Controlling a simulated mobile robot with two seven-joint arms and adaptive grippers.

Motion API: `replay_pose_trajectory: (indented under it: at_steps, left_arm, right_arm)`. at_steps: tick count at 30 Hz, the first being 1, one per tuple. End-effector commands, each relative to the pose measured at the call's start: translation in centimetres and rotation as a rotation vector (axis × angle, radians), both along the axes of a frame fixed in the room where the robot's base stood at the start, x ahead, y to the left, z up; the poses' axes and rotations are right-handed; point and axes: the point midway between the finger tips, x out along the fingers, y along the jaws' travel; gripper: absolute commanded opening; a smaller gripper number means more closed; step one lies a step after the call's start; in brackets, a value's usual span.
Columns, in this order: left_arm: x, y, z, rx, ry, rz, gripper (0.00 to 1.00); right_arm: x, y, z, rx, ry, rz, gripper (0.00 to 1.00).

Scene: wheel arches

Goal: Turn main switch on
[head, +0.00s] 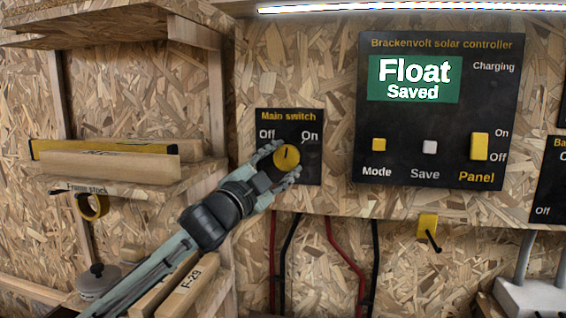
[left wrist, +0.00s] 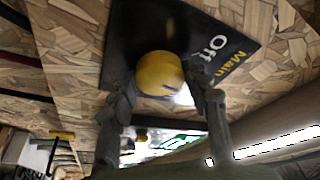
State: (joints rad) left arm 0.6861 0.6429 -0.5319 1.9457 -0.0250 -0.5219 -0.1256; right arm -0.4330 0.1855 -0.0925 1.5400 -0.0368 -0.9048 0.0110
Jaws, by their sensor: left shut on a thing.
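The main switch is a round yellow knob (head: 287,156) on a black plate (head: 312,170) marked Off at upper left and On at upper right. The short dark mark on the knob points roughly straight up, between the two words. My left gripper (head: 283,161) is shut on the knob, with one finger at its upper left and one at its lower right. In the left wrist view the knob (left wrist: 160,70) sits between the two fingertips (left wrist: 161,82). The word On is hidden there. My right gripper is not in view.
Right of the switch is the solar controller panel (head: 440,120), reading Float, Saved. It has Mode, Save and Panel controls. Below hang red and black cables (head: 345,255) and a yellow holder with a black lever (head: 427,228). Wooden shelves (head: 120,190) with timber and tape stand left.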

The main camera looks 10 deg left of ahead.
Motion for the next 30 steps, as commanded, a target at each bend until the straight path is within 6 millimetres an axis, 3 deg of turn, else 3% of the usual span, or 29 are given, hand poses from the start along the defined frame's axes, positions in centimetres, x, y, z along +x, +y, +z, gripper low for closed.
replay_pose_trajectory:
  at_steps: [15,30]
  left_arm:
    - [0.03,0.25,0.44,0.452,0.0,0.003,0.18]
    - [0.01,0.13,0.42,0.639,0.002,0.0,0.18]
  right_arm:
    - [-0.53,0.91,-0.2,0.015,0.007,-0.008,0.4]
    - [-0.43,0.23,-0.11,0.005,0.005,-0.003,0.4]
